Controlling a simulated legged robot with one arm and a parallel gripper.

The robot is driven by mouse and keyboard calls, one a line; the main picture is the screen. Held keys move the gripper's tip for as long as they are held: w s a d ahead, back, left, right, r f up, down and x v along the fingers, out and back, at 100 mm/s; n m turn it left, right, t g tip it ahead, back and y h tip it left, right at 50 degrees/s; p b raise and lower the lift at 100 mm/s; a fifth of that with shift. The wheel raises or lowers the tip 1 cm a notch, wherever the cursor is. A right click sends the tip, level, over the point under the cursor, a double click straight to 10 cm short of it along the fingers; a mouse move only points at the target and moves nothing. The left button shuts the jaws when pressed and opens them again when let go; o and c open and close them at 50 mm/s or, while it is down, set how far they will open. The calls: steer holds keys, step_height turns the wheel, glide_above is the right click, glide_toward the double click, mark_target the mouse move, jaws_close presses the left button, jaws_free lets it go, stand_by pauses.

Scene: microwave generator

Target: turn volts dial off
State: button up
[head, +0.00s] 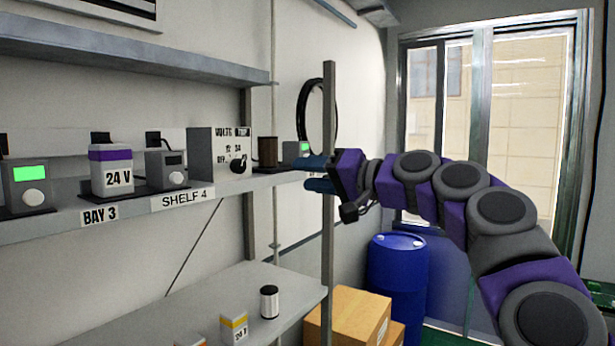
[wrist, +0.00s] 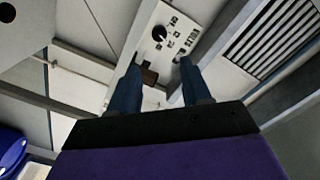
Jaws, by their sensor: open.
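The volts panel (head: 218,152) is a light grey box on the shelf, with printed labels and a black round dial (head: 238,164) at its lower right. In the wrist view the panel (wrist: 172,14) and its dial (wrist: 159,33) lie beyond the fingertips, roughly between the two fingers' lines. The dial's pointed setting is too small to read. My gripper (head: 307,173) is open, its blue fingers apart, to the right of the dial and clear of it. The fingers also show in the wrist view (wrist: 157,68), with nothing held.
A battery (head: 112,170) and a meter (head: 167,166) stand left of the panel.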

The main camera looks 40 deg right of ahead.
steer(key=b+v, duration=0.1)
steer(key=v, duration=1.5)
steer(key=shift+d, duration=0.15)
steer(key=shift+s, duration=0.1)
steer(key=n, duration=0.1)
glide_toward(243, 166)
steer(key=p+x, duration=0.2)
steer(key=x, duration=0.6)
steer(key=shift+w, duration=0.4)
